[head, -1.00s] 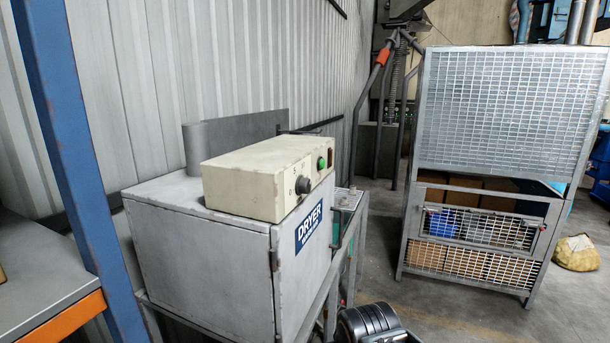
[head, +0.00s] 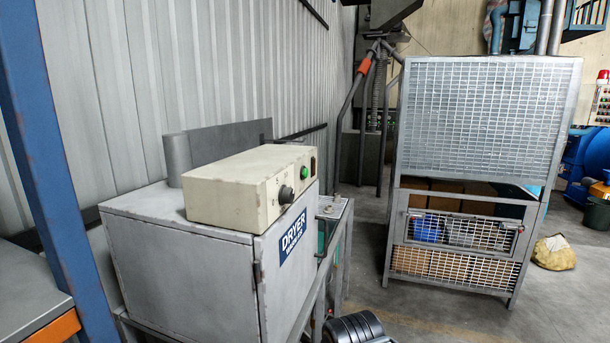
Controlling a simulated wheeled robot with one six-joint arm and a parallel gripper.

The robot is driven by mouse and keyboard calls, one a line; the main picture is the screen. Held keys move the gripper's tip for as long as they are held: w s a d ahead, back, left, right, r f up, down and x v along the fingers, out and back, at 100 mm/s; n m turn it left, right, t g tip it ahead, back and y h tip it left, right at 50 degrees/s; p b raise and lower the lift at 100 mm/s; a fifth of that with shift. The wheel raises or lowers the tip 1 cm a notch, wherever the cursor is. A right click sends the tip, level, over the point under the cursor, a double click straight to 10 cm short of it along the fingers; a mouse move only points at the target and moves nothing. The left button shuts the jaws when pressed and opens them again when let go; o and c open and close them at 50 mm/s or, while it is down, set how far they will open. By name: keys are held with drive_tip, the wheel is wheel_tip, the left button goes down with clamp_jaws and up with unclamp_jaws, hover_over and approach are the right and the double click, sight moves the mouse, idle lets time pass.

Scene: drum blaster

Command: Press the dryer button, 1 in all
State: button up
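The dryer (head: 190,262) is a grey metal cabinet with a blue "DRYER" label (head: 293,239) on its front face. A cream control box (head: 229,193) sits on top of it. The box's front face carries a dark knob (head: 286,195), a green button (head: 304,172) to the right of the knob, and a dark red switch (head: 313,166) at the far right end. Dark ribbed round parts (head: 352,328), perhaps of my own arm, show at the bottom edge, in front of the dryer.
A blue upright post (head: 62,180) and a grey shelf (head: 28,290) with an orange beam stand at the left. A mesh cage (head: 485,130) with boxes stands at the right. A yellow sack (head: 553,252) lies on the floor. Open floor (head: 430,322) lies between dryer and cage.

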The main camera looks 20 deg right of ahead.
clamp_jaws()
idle(1.2)
